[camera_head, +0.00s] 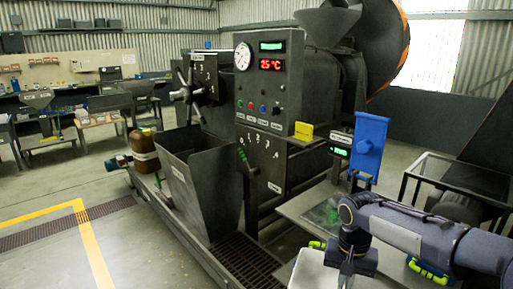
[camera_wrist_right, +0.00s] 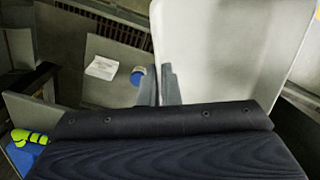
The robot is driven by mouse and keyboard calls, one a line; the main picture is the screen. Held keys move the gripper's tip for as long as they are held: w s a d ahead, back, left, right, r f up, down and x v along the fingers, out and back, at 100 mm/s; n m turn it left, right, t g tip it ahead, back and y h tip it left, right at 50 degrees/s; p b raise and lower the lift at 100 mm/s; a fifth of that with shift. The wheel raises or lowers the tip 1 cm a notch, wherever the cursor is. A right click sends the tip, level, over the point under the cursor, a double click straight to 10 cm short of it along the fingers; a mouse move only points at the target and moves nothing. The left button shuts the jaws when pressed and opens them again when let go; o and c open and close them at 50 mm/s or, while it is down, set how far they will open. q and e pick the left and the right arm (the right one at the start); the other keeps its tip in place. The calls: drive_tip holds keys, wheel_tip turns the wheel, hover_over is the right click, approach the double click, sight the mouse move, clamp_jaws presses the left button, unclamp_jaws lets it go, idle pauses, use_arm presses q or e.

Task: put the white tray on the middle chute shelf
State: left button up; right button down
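The white tray (camera_head: 312,274) is at the bottom of the head view, below the machine and partly cut off by the frame. In the right wrist view the tray (camera_wrist_right: 232,50) fills the upper middle and right, appearing tilted. My right gripper (camera_head: 346,277) comes in from the right above the tray's right side. In the wrist view its two fingers (camera_wrist_right: 163,84) are close together at the tray's left edge and appear shut on it. A grey shelf plate (camera_head: 318,207) with green bits lies under the machine's front; I cannot tell whether it is the middle chute shelf. My left gripper is out of view.
The machine's control panel (camera_head: 268,78) and a grey hopper (camera_head: 205,185) stand ahead and left. A black-framed table (camera_head: 462,185) is at the right. Open floor (camera_head: 45,245) with yellow lines lies at the left.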

sight(337, 284)
drive_tip(key=shift+n, duration=0.6)
drive_tip(key=f, duration=0.1)
drive_tip(key=w+f, duration=0.1)
drive_tip(key=f, duration=0.1)
drive_tip(key=w+f, duration=0.1)
drive_tip(key=shift+w+a+f, duration=0.25)
drive_tip(key=shift+a+f, duration=0.1)
drive_tip(key=shift+a, duration=0.05)
drive_tip(key=s+f+n, duration=0.3)
drive_tip(key=s+f, duration=0.2)
drive_tip(key=f, duration=0.7)
drive_tip(key=shift+s, duration=0.4)
